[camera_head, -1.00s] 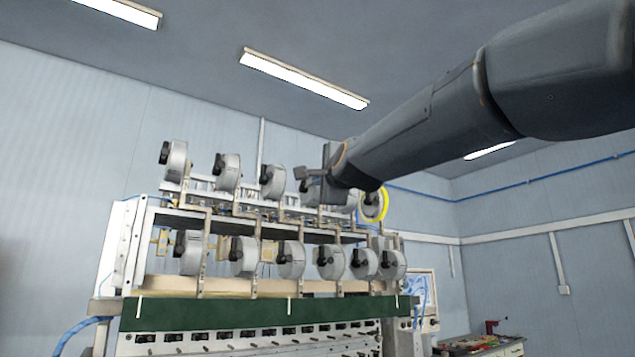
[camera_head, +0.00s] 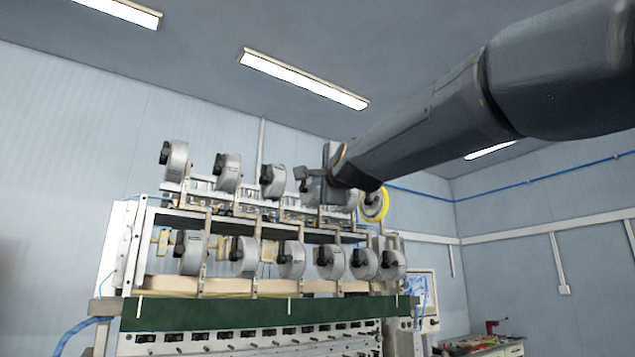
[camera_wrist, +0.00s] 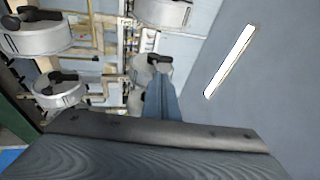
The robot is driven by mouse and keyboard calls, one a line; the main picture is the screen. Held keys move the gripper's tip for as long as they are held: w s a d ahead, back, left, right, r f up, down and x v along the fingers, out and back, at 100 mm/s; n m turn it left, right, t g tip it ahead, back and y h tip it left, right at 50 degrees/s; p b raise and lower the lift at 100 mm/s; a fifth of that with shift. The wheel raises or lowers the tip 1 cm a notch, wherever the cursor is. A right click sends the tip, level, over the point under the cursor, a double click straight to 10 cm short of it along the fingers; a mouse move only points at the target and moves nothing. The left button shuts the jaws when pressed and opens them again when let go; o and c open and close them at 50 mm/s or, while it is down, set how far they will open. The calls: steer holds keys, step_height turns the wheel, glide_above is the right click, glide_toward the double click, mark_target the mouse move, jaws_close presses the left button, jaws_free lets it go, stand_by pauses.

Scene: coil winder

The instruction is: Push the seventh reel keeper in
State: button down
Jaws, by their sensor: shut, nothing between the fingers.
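Grey reels with black keepers hang in two rows on the coil winder. My gripper (camera_head: 303,174) is shut and empty, at the fourth reel (camera_head: 310,192) from the left in the upper row. In the wrist view my shut fingers (camera_wrist: 158,70) overlap a reel (camera_wrist: 137,74) and its dark keeper (camera_wrist: 153,60). I cannot tell whether the tips touch that keeper. My arm hides part of the upper row's right side. I cannot tell from the pictures which keeper is the seventh.
A yellow-rimmed reel (camera_head: 374,206) stands just right of my wrist. Other reels (camera_head: 273,181) sit close to the left, and the lower row (camera_head: 330,262) hangs below. A white screen panel (camera_head: 424,300) and a workbench (camera_head: 480,346) are at the right.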

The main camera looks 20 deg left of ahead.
steer(key=shift+w+a+p, duration=0.45)
steer(key=shift+w+a, duration=0.1)
steer(key=shift+a, duration=0.1)
stand_by(0.3)
steer(key=s+d+b, duration=0.2)
steer(key=s+d, duration=0.3)
steer(key=s, duration=0.2)
steer(key=shift+s+d, duration=0.2)
steer(key=shift+d, duration=0.1)
stand_by(0.4)
steer(key=shift+f, duration=0.1)
stand_by(0.4)
